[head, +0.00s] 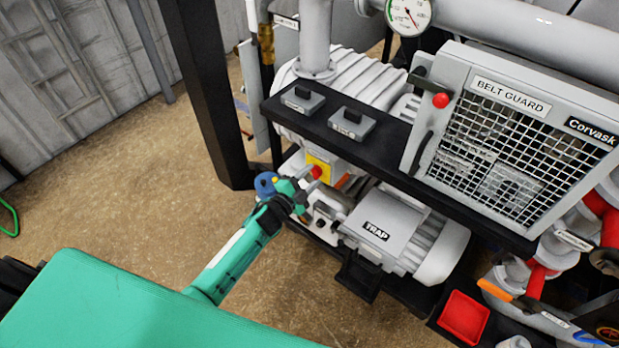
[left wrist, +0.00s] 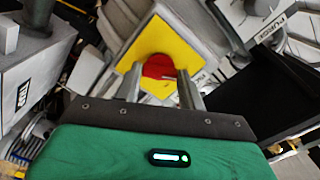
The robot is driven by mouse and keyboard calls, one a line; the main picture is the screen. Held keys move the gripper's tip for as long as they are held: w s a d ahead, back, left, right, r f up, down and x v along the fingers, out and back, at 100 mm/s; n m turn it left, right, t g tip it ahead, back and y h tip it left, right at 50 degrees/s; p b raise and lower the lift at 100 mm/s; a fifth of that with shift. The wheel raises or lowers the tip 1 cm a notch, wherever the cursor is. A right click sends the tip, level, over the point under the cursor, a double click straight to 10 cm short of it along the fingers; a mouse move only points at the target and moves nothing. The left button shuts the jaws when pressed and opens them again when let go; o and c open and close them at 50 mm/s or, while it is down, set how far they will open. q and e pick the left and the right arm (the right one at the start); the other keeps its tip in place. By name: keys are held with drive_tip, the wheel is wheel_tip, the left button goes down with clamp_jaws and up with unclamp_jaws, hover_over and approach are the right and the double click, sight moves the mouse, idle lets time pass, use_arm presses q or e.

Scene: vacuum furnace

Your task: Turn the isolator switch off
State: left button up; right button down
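The isolator switch is a red knob (head: 317,172) on a yellow plate (head: 320,163), on the machine frame below the black shelf. In the left wrist view the red knob (left wrist: 158,67) sits on the yellow plate (left wrist: 188,40), straight ahead of the fingers. My left gripper (head: 307,177) is right at the knob. In the left wrist view its two fingers (left wrist: 159,76) are apart, one on each side of the knob. I cannot tell whether the fingertips touch it. The knob's lower part is hidden by the fingers. My right gripper is not in view.
A black shelf (head: 385,150) with two small grey boxes runs just above the switch. A grey motor cover labelled TRAP (head: 376,231) is to the right. The belt guard (head: 510,140) stands above. A black post (head: 213,90) is on the left.

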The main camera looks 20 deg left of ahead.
use_arm(q)
drive_tip(key=o, duration=0.4)
drive_tip(key=shift+f, duration=0.1)
drive_tip(key=shift+o, duration=0.2)
drive_tip(key=shift+s, duration=0.1)
drive_tip(key=b+v, duration=0.3)
drive_tip(key=v, duration=1)
drive_tip(key=shift+s+a+b, duration=0.15)
drive_tip(key=shift+s+b, duration=0.2)
